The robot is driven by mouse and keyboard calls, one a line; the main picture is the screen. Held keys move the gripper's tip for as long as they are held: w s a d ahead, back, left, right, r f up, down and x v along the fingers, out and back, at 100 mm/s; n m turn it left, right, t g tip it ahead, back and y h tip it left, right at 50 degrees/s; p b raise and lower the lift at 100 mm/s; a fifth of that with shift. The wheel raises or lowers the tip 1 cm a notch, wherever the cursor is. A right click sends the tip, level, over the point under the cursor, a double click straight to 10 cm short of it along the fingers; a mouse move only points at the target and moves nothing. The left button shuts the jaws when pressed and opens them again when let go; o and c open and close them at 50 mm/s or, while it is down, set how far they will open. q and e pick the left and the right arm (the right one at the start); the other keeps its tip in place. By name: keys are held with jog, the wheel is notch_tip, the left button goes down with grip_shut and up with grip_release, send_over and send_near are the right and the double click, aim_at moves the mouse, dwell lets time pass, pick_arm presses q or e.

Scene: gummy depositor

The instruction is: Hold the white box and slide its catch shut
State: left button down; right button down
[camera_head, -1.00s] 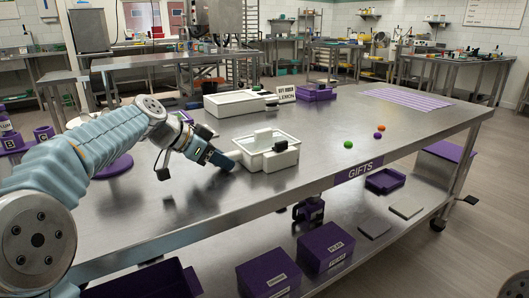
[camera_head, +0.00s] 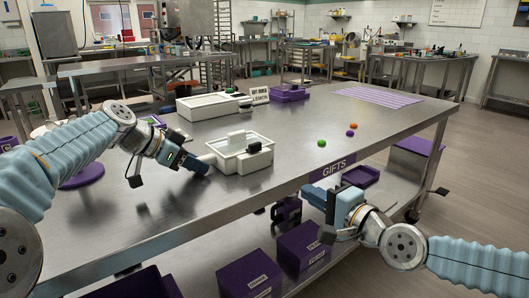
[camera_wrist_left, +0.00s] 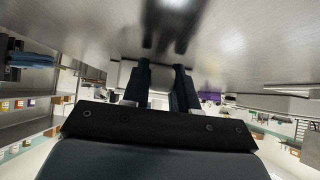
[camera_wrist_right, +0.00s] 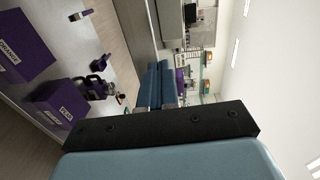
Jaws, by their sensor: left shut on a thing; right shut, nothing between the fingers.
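The white box (camera_head: 238,165) sits on the steel table, with a white knob on its lid and a small dark catch (camera_head: 254,147) on a white block at its right side. My left gripper (camera_head: 206,168) is at the box's left side, shut on a light part (camera_wrist_left: 158,88) of it; the exact grip is partly hidden by the fingers. My right gripper (camera_head: 331,205) is shut and empty, in front of the table's front edge, apart from the box. Its fingers (camera_wrist_right: 155,86) lie together in the right wrist view.
A second, longer white box (camera_head: 208,106) stands behind, beside a lemon sign (camera_head: 260,95) and a purple tray (camera_head: 290,93). Several small coloured balls (camera_head: 322,143) lie to the right. Purple boxes (camera_head: 248,276) stand on the lower shelf.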

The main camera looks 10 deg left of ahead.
notch_tip(320, 180, up, 5)
jog(key=s+a, duration=0.1)
jog(key=s, duration=0.1)
jog(key=y, duration=0.1)
send_near(257, 147)
jog(key=x, duration=0.7)
jog(key=shift+s, duration=0.1)
jog(key=shift+x, duration=1.25)
pick_arm(q)
jog(key=shift+d, duration=0.1)
